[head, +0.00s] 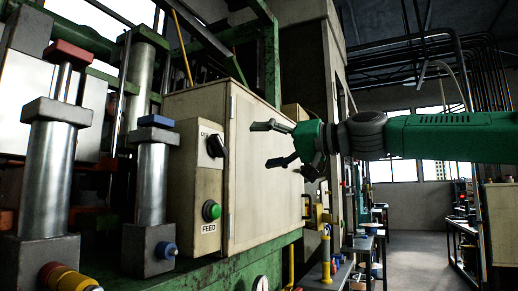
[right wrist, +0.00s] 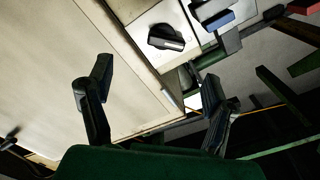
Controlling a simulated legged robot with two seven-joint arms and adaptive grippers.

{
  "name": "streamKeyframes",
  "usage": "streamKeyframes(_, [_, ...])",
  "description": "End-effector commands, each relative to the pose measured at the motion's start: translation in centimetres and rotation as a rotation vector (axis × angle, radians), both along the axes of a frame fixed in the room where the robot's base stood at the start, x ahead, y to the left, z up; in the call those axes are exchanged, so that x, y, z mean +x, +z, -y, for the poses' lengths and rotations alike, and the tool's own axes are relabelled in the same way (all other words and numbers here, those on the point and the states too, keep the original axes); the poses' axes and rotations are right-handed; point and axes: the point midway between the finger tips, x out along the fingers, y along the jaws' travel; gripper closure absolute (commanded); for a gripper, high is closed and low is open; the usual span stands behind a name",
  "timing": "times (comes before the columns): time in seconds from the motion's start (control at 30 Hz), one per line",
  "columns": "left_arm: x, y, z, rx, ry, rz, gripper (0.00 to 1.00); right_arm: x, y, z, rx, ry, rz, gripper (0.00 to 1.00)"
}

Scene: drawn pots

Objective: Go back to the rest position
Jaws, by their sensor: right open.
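My right gripper (head: 285,144) is open and empty in the head view, with its green arm coming in from the right. Its fingers point left, in front of the beige cabinet door (head: 262,180); I cannot tell how far off the door they are. In the right wrist view the two dark fingers (right wrist: 155,100) are spread apart with nothing between them. Past them show the beige door (right wrist: 60,60) and the black rotary knob (right wrist: 165,38). My left gripper is in neither view.
Left of the door, a panel carries the black knob (head: 215,145) and a green FEED button (head: 211,210). Metal cylinders (head: 48,170) stand on the green machine at left. A yellow post (head: 326,255) stands below my arm. An open aisle (head: 415,255) lies at right.

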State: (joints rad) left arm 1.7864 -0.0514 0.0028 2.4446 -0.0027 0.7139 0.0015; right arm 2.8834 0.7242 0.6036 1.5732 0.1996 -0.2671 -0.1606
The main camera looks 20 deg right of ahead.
Motion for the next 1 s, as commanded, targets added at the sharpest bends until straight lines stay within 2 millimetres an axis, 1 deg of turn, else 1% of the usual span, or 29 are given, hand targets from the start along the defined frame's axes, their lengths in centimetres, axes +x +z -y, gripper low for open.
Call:
streamKeyframes(0.4, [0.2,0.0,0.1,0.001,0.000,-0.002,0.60,0.1,-0.1,0.1,0.000,0.000,-0.002,0.26])
streamKeyframes(0.47, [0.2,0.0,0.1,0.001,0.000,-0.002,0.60,0.3,-0.7,-0.1,-0.005,-0.002,-0.010,0.26])
streamKeyframes(0.53, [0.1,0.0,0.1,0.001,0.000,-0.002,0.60,0.9,-2.3,-0.6,-0.019,-0.005,-0.033,0.26])
streamKeyframes(0.57, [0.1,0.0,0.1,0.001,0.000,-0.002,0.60,1.3,-3.3,-0.9,-0.028,-0.008,-0.047,0.26])
streamKeyframes(0.67, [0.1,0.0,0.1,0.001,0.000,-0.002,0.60,3.1,-8.2,-2.3,-0.070,-0.025,-0.115,0.26])
streamKeyframes(0.7, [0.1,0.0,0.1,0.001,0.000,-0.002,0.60,3.7,-10.6,-2.9,-0.091,-0.032,-0.147,0.26])
streamKeyframes(0.73, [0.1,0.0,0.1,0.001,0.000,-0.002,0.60,4.2,-12.6,-3.3,-0.107,-0.038,-0.171,0.26])
streamKeyframes(0.77, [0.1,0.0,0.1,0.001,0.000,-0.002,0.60,4.5,-14.5,-3.7,-0.124,-0.044,-0.196,0.26])
streamKeyframes(0.8, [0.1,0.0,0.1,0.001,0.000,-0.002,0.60,4.9,-17.1,-4.2,-0.146,-0.051,-0.228,0.26])
streamKeyframes(0.83, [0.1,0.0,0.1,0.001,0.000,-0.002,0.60,5.2,-19.0,-4.5,-0.163,-0.056,-0.252,0.26])
streamKeyframes(0.87, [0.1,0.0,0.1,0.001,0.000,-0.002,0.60,5.3,-21.0,-4.9,-0.180,-0.062,-0.275,0.26])
streamKeyframes(0.9, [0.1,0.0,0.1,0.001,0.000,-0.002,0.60,5.4,-23.6,-5.2,-0.203,-0.068,-0.305,0.26])
streamKeyframes(0.97, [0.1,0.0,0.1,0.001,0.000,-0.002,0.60,5.3,-27.5,-5.7,-0.238,-0.075,-0.351,0.26])
streamKeyframes(1.0, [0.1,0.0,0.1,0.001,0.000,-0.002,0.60,5.2,-30.1,-5.9,-0.261,-0.081,-0.383,0.26])
